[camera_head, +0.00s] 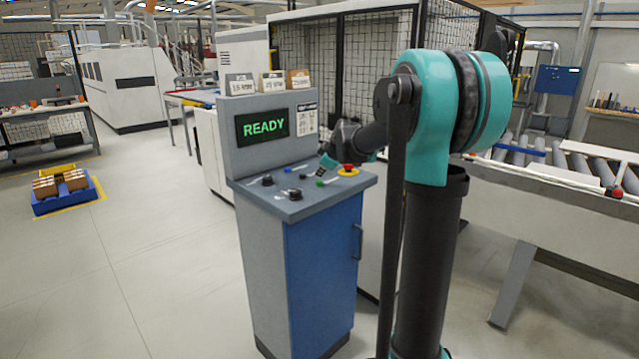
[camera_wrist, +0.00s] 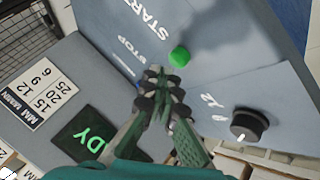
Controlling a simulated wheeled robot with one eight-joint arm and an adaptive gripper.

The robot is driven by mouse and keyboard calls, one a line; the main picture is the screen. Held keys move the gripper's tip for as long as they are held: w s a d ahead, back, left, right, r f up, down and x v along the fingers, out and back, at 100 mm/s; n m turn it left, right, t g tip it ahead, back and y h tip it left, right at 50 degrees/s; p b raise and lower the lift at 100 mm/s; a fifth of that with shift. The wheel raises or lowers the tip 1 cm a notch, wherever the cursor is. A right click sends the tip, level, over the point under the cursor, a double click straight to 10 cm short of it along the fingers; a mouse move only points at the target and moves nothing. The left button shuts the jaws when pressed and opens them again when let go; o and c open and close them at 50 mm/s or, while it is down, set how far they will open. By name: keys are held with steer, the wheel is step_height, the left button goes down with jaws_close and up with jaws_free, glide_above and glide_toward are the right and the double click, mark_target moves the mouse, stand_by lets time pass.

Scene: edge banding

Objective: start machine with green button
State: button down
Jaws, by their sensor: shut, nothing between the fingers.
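The green button (camera_wrist: 180,57) sits on the grey console panel beside a START label in the wrist view. In the head view it is a small green spot (camera_head: 320,183) near the console top's front edge. My gripper (camera_wrist: 162,84) is shut and empty. In the head view my gripper (camera_head: 326,164) is over the back right of the console top. The screen (camera_head: 263,126) reads READY.
A red emergency button on a yellow base (camera_head: 348,170) stands close to my gripper. A roller conveyor (camera_head: 560,165) is at the right. Open floor lies left.

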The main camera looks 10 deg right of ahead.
steer(key=shift+f, duration=0.1)
steer(key=shift+f, duration=0.3)
